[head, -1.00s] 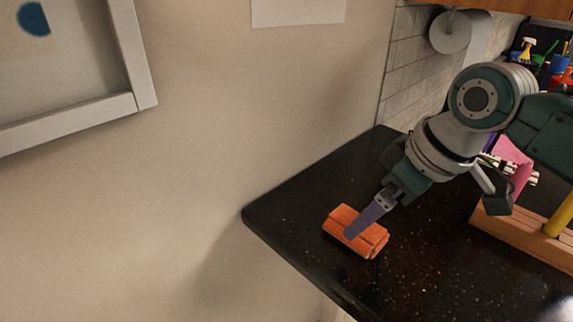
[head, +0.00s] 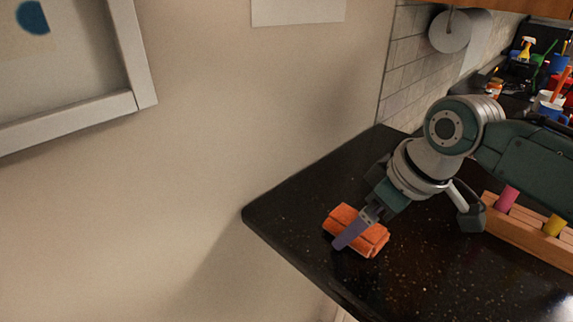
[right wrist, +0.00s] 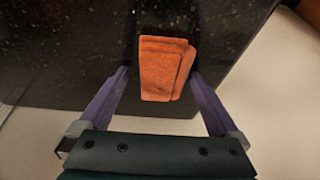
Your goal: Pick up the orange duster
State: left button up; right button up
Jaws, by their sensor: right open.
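The orange duster (head: 343,217) is a folded cloth lying on the black speckled counter near its left corner. My right gripper (head: 345,240) is over it in the head view, with a purple finger crossing in front of the duster. In the right wrist view the duster (right wrist: 162,68) lies ahead of and between the two purple fingers of the open gripper (right wrist: 158,82). There is a gap at the left finger, and the right finger is close to the duster's edge. I cannot tell whether either finger touches it. My left gripper is not in view.
The black counter (head: 290,215) ends close to the duster at the front left. A wooden block holder (head: 525,232) with pink and yellow pegs stands at the right. A wall rises behind, with a paper roll (head: 450,32). Bottles and containers (head: 527,48) stand at the far right.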

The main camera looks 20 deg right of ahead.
jog(key=shift+c, duration=0.2)
jog(key=c, duration=1.4)
jog(key=shift+r, duration=0.1)
notch_tip(320, 180, up, 20)
jog(key=shift+r, duration=0.15)
